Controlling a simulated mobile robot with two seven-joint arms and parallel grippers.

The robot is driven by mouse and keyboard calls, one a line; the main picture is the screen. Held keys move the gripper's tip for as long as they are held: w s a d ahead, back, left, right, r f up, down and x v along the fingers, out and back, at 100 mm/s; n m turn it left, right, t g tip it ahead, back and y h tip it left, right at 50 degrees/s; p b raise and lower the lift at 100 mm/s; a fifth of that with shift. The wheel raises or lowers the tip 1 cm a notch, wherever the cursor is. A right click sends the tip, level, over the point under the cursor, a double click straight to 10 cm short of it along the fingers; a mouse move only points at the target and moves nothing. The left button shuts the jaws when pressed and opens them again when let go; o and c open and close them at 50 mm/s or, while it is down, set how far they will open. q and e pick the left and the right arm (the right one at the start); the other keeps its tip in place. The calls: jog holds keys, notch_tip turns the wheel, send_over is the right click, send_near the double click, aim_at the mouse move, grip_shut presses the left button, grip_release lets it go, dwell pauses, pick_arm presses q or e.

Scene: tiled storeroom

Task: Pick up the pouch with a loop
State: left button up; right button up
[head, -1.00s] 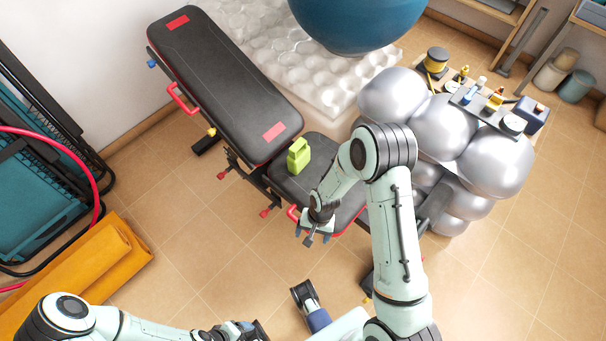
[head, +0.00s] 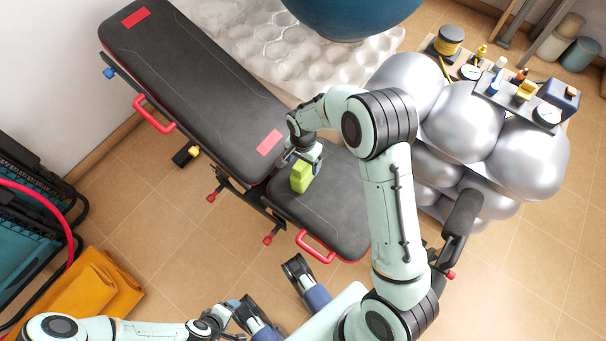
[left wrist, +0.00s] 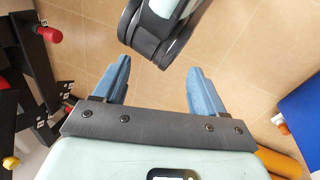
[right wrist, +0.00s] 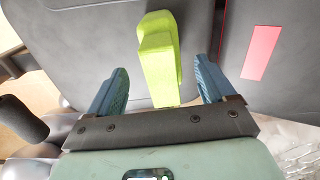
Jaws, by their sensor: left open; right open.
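The pouch is a lime-green upright block with a narrower top part (head: 301,177). It stands on the black seat pad of the bench (head: 335,205). In the right wrist view the pouch (right wrist: 160,65) shows between and ahead of the two blue fingers; I cannot make out the opening of a loop. My right gripper (head: 303,160) is open just above and beside the pouch, its fingers (right wrist: 160,88) apart on either side. I cannot tell whether they touch it. My left gripper (left wrist: 157,85) is open and empty over the tiled floor, low in the head view (head: 245,310).
The bench's long backrest (head: 195,85) rises toward the upper left. Silver balloon-like balls (head: 465,120) stand right of the bench, with a tray of small items (head: 520,98) above them. A blue ball (head: 350,12) is at the top. Orange folded mats (head: 95,295) lie lower left.

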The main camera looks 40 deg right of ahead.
notch_tip(320, 180, down, 5)
jog(key=shift+w+d+f+b, duration=0.1)
jog(key=shift+w+b, duration=0.05)
jog(key=shift+b, duration=0.6)
pick_arm(q)
jog(key=shift+w+a+f+t, duration=0.2)
jog(key=shift+w+a+f, duration=0.1)
jog(key=shift+w+f, duration=0.25)
jog(key=shift+w+a+f+t, duration=0.25)
jog(key=shift+w+f, duration=0.1)
jog(key=shift+w, duration=0.35)
pick_arm(e)
jog(key=c, duration=1.1)
